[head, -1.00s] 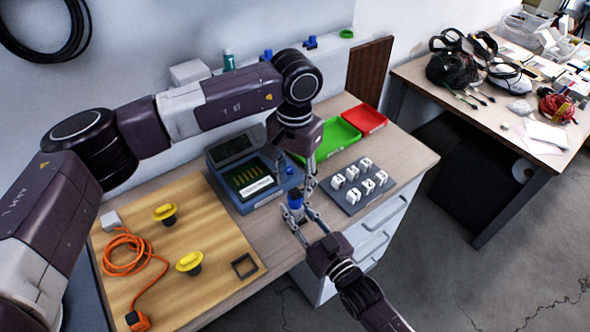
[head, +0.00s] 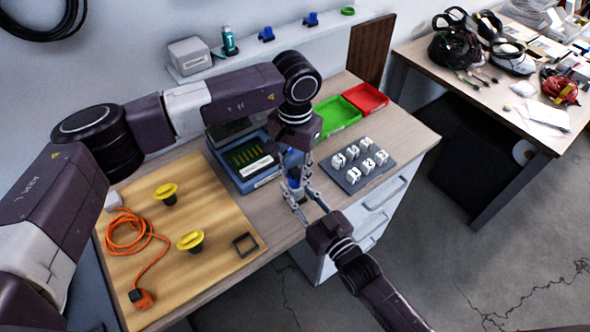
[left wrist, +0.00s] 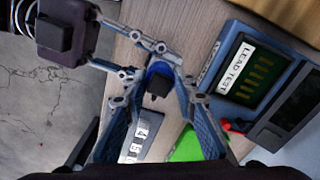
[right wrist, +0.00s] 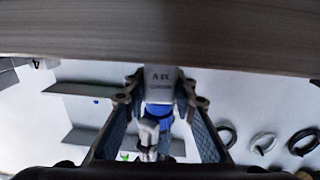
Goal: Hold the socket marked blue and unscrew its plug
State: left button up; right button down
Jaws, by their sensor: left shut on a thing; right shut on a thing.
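The socket (head: 293,183) stands upright between my grippers near the front of the bench, mostly hidden by fingers in the head view. In the right wrist view its pale, lettered body (right wrist: 160,84) has a blue band. My right gripper (head: 297,192) is shut on the socket body from the front right. In the left wrist view the plug (left wrist: 158,82) shows a dark square top within a blue ring. My left gripper (head: 293,174) reaches down from above, shut on the plug. Whether the plug has turned cannot be told.
A blue tester (head: 262,177) stands close behind left. A grey block (head: 352,184) with several white pieces is at right, with green (head: 338,115) and red trays (head: 366,97) behind. A wooden mat (head: 205,280) at left holds two yellow-topped pieces, an orange cable and a dark frame.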

pick_arm(q)
jog(key=n, duration=0.4)
grip_shut()
jog(key=n, duration=0.3)
jog(key=shift+n, duration=0.3)
jog(key=n, duration=0.6)
jog(key=shift+n, duration=0.4)
jog(key=n, duration=1.4)
jog(key=shift+r, duration=0.1)
jog(key=n, duration=2.5)
jog(key=shift+n, duration=0.4)
jog(key=shift+w, duration=0.1)
jog(key=shift+r, duration=0.25)
jog(key=shift+r, duration=0.9)
